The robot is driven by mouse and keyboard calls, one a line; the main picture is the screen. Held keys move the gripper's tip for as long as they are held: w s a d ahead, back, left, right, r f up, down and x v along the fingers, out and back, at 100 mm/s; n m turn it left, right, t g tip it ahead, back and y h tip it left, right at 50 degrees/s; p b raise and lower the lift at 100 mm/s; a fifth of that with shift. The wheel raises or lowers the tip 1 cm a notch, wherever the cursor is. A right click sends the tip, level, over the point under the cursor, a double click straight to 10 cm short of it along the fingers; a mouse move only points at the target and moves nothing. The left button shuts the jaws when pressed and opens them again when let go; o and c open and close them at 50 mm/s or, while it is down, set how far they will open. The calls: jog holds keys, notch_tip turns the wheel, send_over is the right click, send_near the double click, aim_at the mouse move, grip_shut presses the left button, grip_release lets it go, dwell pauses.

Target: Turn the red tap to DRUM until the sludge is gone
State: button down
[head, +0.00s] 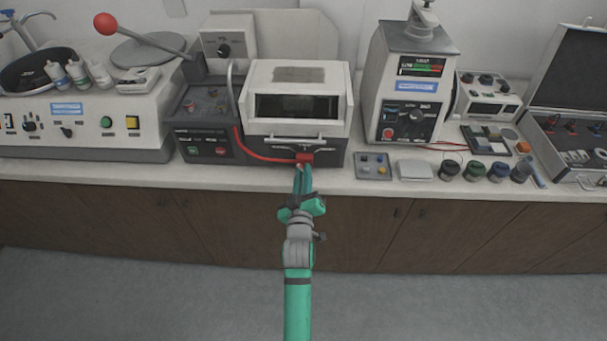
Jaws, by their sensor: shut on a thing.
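The red tap (305,156) sits low on the front of the white and dark machine (297,100), below its window and handle bar. A red hose (262,157) runs to the tap from the left. My gripper (303,170) reaches up to the tap from the front and is shut on it. The fingers cover the lower part of the tap. No DRUM marking and no sludge can be made out at this size.
A control box (205,135) with green and red buttons adjoins the machine on the left. To the right, a small tray (373,165), a white block (414,170) and several dark jars (450,171) stand near the counter's front edge. The floor in front is clear.

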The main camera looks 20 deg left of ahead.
jog(key=m, duration=0.6)
jog(key=shift+d+m, duration=0.2)
jog(key=shift+m, duration=0.1)
jog(key=shift+w, duration=0.1)
dwell(0.3)
jog(key=c, duration=1.7)
grip_release()
jog(key=shift+c, duration=0.2)
jog(key=shift+s, duration=0.2)
jog(key=v, duration=1)
jog(key=shift+s, duration=0.35)
jog(key=shift+r, duration=0.1)
jog(key=shift+s+d, duration=0.1)
